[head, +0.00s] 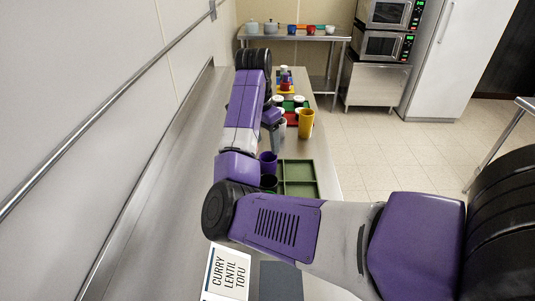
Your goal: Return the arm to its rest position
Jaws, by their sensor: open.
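My arm reaches in from the lower right, bends at a black joint over the counter and runs away along the counter by the left wall. My gripper (278,139) is a small grey shape below the purple wrist, over the counter beside the cups. It is open, with nothing seen in it. Its fingertips are small and hard to make out. The arm hides part of the counter.
A steel counter (325,175) runs along the left wall. On it are a yellow cup (306,123), a purple cup (268,165), a green divided tray (299,171) and a labelled card (229,272). Microwaves (381,45) stand at the back.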

